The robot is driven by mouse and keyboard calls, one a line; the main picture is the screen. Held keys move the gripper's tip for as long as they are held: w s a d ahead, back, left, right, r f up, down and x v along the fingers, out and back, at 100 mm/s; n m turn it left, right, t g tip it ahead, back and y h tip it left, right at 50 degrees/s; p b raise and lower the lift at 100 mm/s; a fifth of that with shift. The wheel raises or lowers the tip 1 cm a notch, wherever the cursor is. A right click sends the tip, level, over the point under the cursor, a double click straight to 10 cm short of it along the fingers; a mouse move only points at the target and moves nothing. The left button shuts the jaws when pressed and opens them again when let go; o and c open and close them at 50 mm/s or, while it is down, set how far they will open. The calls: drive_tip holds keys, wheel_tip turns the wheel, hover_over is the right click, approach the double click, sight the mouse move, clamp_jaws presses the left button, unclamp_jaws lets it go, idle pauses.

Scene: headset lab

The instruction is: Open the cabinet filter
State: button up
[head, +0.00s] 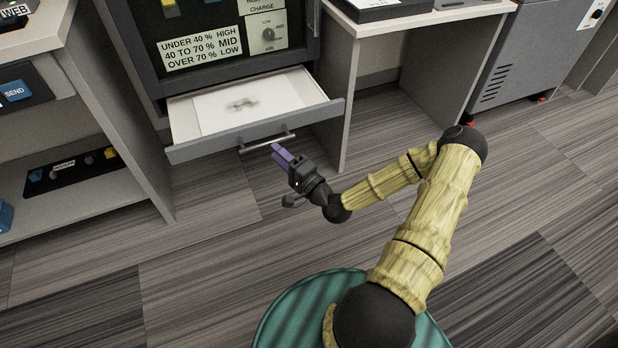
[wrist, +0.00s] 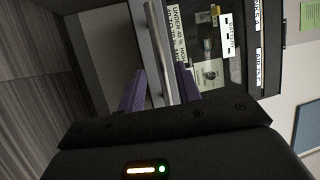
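The grey cabinet (head: 307,50) has a pulled-out drawer (head: 210,143) at its bottom, with a bar handle (head: 260,143) on the front. A pale sheet with a grey smudge lies inside the drawer. No part marked as a filter can be made out. My gripper (head: 283,153) is just in front of the handle's right part. In the wrist view, the metal bar (wrist: 157,45) runs between my two purple fingers (wrist: 160,85), which stand apart. Firm contact with the bar cannot be made out.
A sign with percentage ranges (head: 201,48) and a dial plate (head: 267,33) are above the drawer. Shelves (head: 110,110) stand at left and a desk (head: 349,85) at right. A grey machine (head: 520,50) stands farther right. The carpet (head: 230,240) in front is clear.

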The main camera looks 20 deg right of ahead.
drive_tip(key=p+v, duration=0.3)
drive_tip(key=v, duration=0.9)
drive_tip(key=shift+s, duration=0.15)
